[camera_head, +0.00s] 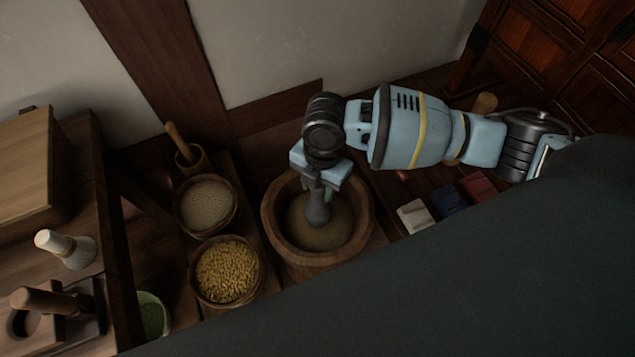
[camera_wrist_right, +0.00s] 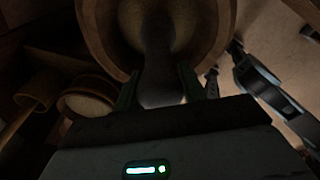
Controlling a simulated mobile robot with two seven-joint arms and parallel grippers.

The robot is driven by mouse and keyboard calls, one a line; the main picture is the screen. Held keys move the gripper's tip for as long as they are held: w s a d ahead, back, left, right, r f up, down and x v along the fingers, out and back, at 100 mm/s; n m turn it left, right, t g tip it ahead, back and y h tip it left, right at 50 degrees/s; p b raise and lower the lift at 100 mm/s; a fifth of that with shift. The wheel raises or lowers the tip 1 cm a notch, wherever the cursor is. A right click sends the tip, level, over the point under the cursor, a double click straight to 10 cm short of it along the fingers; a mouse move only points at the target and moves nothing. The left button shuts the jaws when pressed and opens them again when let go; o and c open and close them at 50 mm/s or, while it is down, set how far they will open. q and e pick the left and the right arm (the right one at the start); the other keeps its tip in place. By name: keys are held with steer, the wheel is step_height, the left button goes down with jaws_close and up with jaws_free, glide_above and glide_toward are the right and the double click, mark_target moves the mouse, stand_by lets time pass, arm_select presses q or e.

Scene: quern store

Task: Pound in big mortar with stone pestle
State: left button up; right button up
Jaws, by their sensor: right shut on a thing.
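The big mortar (camera_head: 358,250) is a wide round wooden bowl on the dark wooden floor, with brownish ground stuff inside. My right gripper (camera_head: 323,182) is above the mortar, pointing down, and is shut on the stone pestle (camera_head: 318,211). The pestle is dark grey and roughly upright. Its lower end is inside the bowl, at or close to the contents; I cannot tell if it touches. In the right wrist view the pestle (camera_wrist_right: 161,80) sits between the two fingers (camera_wrist_right: 163,88), with the mortar (camera_wrist_right: 222,30) beyond. My left gripper is not in view.
Left of the mortar stand a bowl of pale grain (camera_head: 206,204), a bowl of yellow grain (camera_head: 228,272) and a small mortar with a wooden pestle (camera_head: 190,160). A white block (camera_head: 413,216) and coloured blocks lie right.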

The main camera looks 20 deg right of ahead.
mark_target(317, 201)
steer(key=shift+r, duration=0.1)
